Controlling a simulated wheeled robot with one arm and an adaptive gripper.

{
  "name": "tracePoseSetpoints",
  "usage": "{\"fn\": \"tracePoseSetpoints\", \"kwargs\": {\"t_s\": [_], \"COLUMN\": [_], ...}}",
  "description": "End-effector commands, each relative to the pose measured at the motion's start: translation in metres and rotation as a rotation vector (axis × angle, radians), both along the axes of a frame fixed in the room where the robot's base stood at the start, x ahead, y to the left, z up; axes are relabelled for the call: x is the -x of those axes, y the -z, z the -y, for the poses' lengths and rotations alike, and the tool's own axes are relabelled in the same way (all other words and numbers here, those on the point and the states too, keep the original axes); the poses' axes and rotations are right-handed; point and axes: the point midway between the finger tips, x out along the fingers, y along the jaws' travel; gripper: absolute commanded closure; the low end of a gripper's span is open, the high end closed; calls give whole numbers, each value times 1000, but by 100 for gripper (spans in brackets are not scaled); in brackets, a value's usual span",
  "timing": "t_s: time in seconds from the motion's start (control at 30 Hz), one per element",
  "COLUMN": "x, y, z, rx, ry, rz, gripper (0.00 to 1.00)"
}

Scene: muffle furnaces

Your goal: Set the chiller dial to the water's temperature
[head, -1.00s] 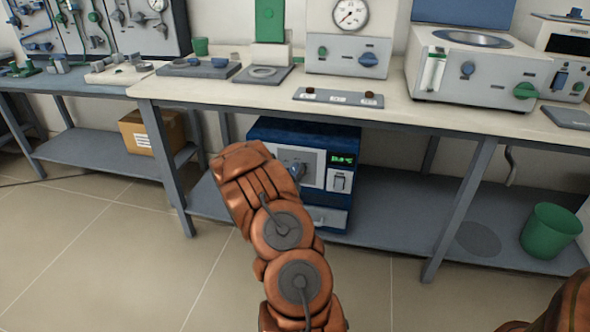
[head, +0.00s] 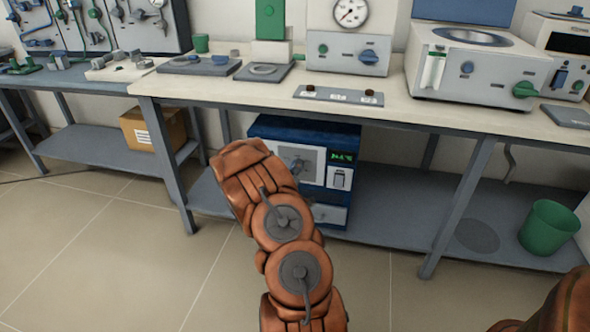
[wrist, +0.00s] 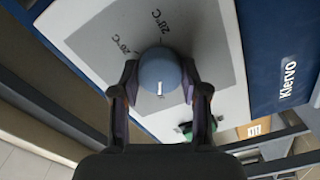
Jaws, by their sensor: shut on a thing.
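The chiller is a blue box with a pale front panel (head: 340,178), on the shelf under the bench in the head view. A small green display (head: 342,157) is lit on it, too small to read surely. In the wrist view its dial (wrist: 160,68) is a round blue knob with a short white mark, on a grey plate (wrist: 110,22) with printed °C labels. My gripper (wrist: 160,76) is shut on the dial, one finger on each side. In the head view my arm hides part of the chiller's left side and front.
The grey shelf (head: 395,215) lies close around the chiller, with the bench top (head: 420,112) above and a leg (head: 458,205) to the right. A green bin (head: 548,228) stands right and a cardboard box (head: 150,128) left.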

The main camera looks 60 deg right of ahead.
Motion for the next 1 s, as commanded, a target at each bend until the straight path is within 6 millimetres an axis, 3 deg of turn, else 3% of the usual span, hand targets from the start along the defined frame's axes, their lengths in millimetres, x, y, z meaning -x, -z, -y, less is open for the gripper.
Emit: {"fn": "tracePoseSetpoints", "kwargs": {"t_s": [0.37, 0.4, 0.6, 1.0], "x": [1, 1, 1, 1], "y": [1, 1, 1, 0], "z": [0, 0, 0, -3], "rx": [-2, -1, -1, 0], "ry": [3, 3, 1, 0], "rz": [-4, -4, -2, -2], "gripper": [90, 52, 31, 30]}}
